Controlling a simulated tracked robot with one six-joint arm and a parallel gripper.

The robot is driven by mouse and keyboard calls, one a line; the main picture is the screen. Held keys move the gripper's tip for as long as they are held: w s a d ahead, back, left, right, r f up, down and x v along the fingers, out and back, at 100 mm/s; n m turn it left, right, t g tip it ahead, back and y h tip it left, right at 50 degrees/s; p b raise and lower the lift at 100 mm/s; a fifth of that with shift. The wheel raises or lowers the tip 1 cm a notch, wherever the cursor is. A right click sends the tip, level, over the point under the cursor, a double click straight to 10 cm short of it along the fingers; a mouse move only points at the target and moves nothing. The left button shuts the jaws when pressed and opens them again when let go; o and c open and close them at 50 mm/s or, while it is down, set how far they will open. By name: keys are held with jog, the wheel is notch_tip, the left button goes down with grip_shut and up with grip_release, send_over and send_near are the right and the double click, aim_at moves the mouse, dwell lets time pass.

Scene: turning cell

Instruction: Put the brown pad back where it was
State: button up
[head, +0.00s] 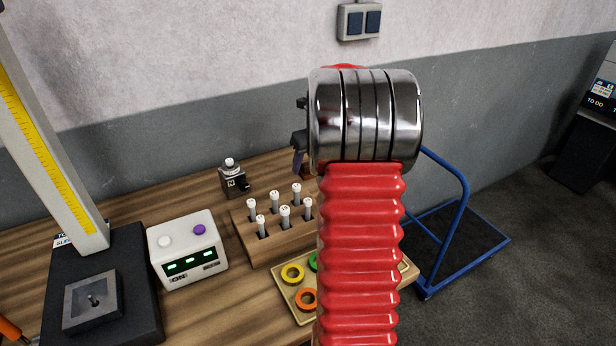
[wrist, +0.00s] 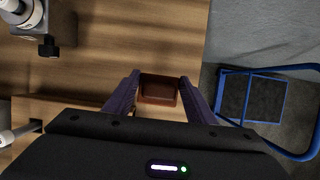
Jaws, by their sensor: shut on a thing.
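The brown pad (wrist: 159,90) shows in the wrist view as a small reddish-brown block between the two dark purple fingers of my gripper (wrist: 160,80). My gripper is shut on it. Wooden tabletop shows around and beyond the pad, close to the table's right edge. How high the pad is above the wood is hard to tell. In the head view, my red arm hides most of the gripper, and only a dark part of it shows left of the metal joint. I cannot make out the pad clearly there.
A wooden rack (head: 275,240) holds several white-topped pegs. Left of it stand a white box (head: 188,248) with a purple button and a small dark device (head: 233,180). A tray (head: 288,302) holds coloured rings. A blue trolley (head: 465,240) stands beyond the table's right edge.

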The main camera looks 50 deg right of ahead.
jog(key=shift+f, duration=2.5)
jog(key=shift+f, duration=0.1)
jog(key=o, duration=1.1)
jog(key=v, duration=1.2)
jog(key=shift+w, duration=0.1)
